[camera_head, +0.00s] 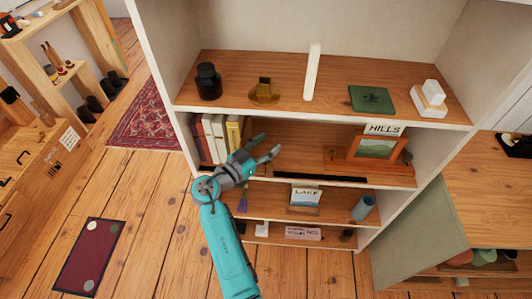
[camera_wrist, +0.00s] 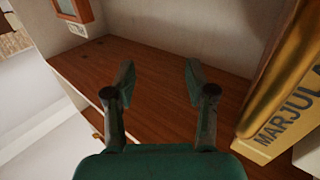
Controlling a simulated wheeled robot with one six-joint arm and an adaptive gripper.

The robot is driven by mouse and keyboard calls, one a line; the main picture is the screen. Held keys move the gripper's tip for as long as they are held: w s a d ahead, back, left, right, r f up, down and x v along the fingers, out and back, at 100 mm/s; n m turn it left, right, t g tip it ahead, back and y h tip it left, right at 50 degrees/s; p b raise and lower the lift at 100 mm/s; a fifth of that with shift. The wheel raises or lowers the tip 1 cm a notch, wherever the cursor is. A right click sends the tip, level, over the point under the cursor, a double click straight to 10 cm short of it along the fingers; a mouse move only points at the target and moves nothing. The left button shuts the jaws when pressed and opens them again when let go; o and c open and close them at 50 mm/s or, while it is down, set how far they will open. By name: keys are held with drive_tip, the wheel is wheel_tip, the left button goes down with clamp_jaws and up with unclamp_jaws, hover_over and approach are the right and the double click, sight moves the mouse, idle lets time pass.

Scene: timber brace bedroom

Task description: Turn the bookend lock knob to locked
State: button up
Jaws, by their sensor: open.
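My gripper (camera_head: 268,147) reaches into the second shelf from the top (camera_head: 290,160), just right of a row of upright books (camera_head: 218,135). In the wrist view its two fingers (camera_wrist: 160,72) are spread apart with nothing between them, above the bare brown shelf board (camera_wrist: 155,60). A yellow book (camera_wrist: 285,120) lettered "MARJULA" stands close to the right of the fingers. I cannot make out the bookend or its lock knob for certain in either view; my arm and gripper cover part of the shelf beside the books.
A framed picture (camera_head: 375,147) marked "HILLS" stands at the shelf's right end. A black strip (camera_head: 320,177) lies along its front edge. The shelf above holds a dark jar (camera_head: 208,82), a white candle-like stick (camera_head: 312,72) and a green book (camera_head: 371,99). The shelf's middle is mostly clear.

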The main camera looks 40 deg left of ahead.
drive_tip(key=shift+r, duration=0.45)
